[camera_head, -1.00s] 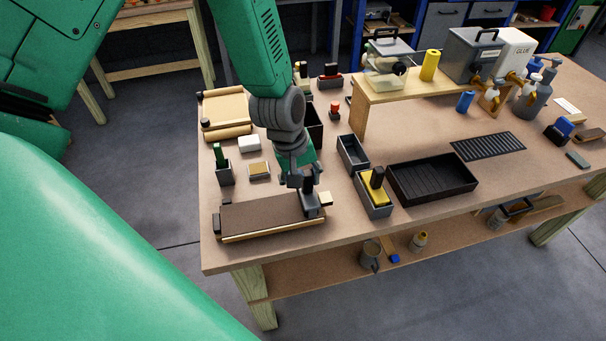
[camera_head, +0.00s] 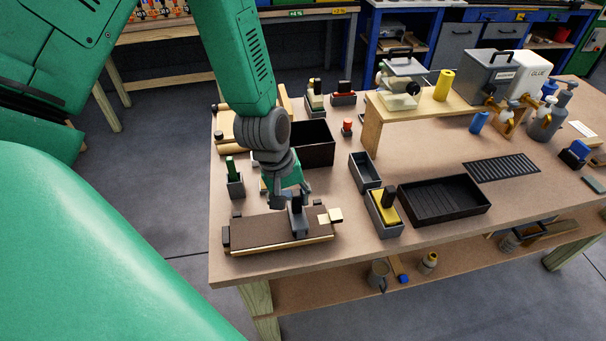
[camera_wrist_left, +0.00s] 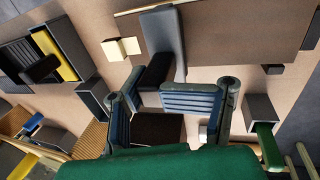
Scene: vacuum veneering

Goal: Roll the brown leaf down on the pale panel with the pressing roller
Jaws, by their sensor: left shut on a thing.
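The brown leaf (camera_head: 262,232) lies flat on the pale panel (camera_head: 285,245), whose light edge shows along the front. The leaf also fills the upper part of the left wrist view (camera_wrist_left: 245,30). The pressing roller (camera_head: 298,222) has a grey body and a black handle, and it stands on the leaf right of its middle. My left gripper (camera_head: 291,202) is shut on the roller's black handle, just above the leaf. In the left wrist view the roller's grey part (camera_wrist_left: 166,38) lies across the leaf. Its contact line underneath is hidden. My right gripper is not in view.
A cream block (camera_head: 335,214) sits by the panel's right end. Grey bins, one with a yellow item (camera_head: 385,208), and a black ribbed tray (camera_head: 440,200) stand to the right. A dark box (camera_head: 312,145) is behind my gripper. The table's front edge is close to the panel.

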